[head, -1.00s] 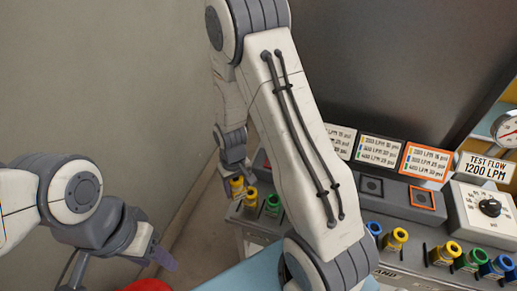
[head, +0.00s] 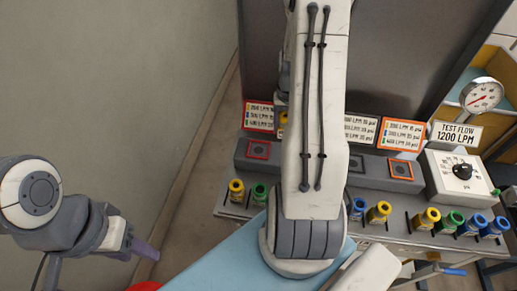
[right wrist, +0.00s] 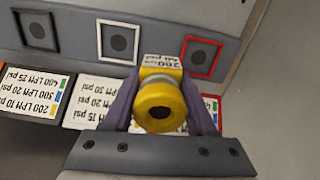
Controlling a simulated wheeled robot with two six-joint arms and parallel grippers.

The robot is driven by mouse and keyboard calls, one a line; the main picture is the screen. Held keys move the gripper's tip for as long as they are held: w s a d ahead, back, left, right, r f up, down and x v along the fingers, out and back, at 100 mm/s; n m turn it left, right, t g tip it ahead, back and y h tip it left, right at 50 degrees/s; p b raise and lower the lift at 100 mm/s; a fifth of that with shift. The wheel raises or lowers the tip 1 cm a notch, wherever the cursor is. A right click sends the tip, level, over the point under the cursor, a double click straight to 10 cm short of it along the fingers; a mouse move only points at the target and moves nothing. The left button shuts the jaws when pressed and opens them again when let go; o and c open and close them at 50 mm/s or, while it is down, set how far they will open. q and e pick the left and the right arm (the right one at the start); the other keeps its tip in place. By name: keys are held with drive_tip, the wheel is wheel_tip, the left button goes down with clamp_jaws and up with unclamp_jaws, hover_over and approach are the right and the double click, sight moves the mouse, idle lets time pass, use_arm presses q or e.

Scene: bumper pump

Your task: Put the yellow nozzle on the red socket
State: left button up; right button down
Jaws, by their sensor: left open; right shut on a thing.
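A yellow nozzle (right wrist: 160,104) is held in my right gripper (right wrist: 162,98), whose purple fingers are shut on its two sides. The red socket (right wrist: 202,57), a dark square with a red frame, lies beyond the nozzle and to its right in the right wrist view; the two look apart. In the head view the red socket (head: 258,150) is at the left end of the grey panel. My right arm hides most of the right gripper there; a bit of yellow (head: 283,118) shows beside the arm. My left gripper (head: 146,249) is open and empty at lower left.
White-framed (right wrist: 118,41) and black-framed (right wrist: 36,31) sockets sit beside the red one. An orange-framed socket (head: 400,170) is further right. Several nozzles stand along the front rack, including a yellow one (head: 236,191) and a green one (head: 259,192). A gauge (head: 481,95) stands at right.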

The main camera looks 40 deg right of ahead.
drive_tip(key=s+d+m, duration=0.1)
drive_tip(key=s+d, duration=0.1)
drive_tip(key=p, duration=0.4)
hover_over(259, 150)
wheel_tip(259, 150, down, 6)
wheel_tip(259, 150, down, 4)
drive_tip(key=shift+r+p, duration=0.15)
drive_tip(key=shift+p, duration=0.85)
drive_tip(key=shift+w+f, duration=0.1)
drive_tip(key=shift+f, duration=0.1)
drive_tip(key=shift+f, duration=0.2)
drive_tip(key=shift+c, duration=1)
unclamp_jaws()
